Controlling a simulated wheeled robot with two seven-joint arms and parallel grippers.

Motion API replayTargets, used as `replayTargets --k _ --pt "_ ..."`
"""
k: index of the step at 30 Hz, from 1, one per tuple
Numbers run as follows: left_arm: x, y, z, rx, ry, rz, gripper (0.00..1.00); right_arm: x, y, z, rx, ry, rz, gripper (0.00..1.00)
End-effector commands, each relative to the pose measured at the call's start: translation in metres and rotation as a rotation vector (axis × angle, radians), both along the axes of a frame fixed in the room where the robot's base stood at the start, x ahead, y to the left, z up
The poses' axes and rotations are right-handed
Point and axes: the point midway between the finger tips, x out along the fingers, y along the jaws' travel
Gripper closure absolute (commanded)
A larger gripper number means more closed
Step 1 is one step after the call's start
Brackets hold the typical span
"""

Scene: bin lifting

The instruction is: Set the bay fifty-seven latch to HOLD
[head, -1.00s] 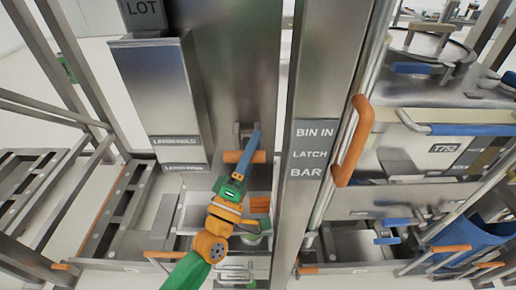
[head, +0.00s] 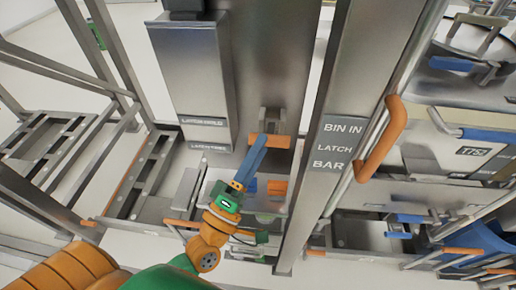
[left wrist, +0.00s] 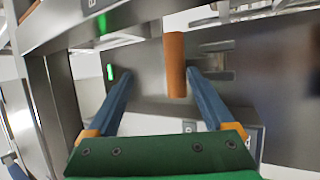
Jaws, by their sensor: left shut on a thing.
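The orange latch handle (head: 279,141) sticks out crosswise from a grey bracket (head: 273,117) on the steel column. It also shows in the left wrist view (left wrist: 175,65), between the blue fingers and closer to the right one. My left gripper (head: 262,141) reaches up from below and is shut on the handle; a finger covers part of it in the head view. A plate that seems to read LATCH HOLD (head: 204,121) is left of the handle. A smaller plate (head: 208,148) sits under it, its words hard to read. My right gripper is not in view.
A post with a BIN IN LATCH BAR sign (head: 340,146) stands right of the handle. Beyond it is a thick orange grab handle (head: 382,138) on a rail. Steel shelving stands left, and bins with blue and orange handles stand right.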

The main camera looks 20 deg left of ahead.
Motion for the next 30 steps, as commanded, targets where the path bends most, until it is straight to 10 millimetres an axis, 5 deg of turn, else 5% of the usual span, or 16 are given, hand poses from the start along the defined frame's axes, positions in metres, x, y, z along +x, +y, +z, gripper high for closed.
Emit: replayTargets --k 14,24,30 --pt "-0.002 0.0 0.005 -0.002 -0.016 0.002 0.35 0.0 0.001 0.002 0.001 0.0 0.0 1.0" --pt "-0.053 0.012 -0.03 -0.002 0.001 0.002 0.35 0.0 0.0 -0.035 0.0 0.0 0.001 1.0" --pt "-0.062 0.014 -0.03 -0.004 0.0 0.002 0.35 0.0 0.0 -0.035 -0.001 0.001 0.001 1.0"
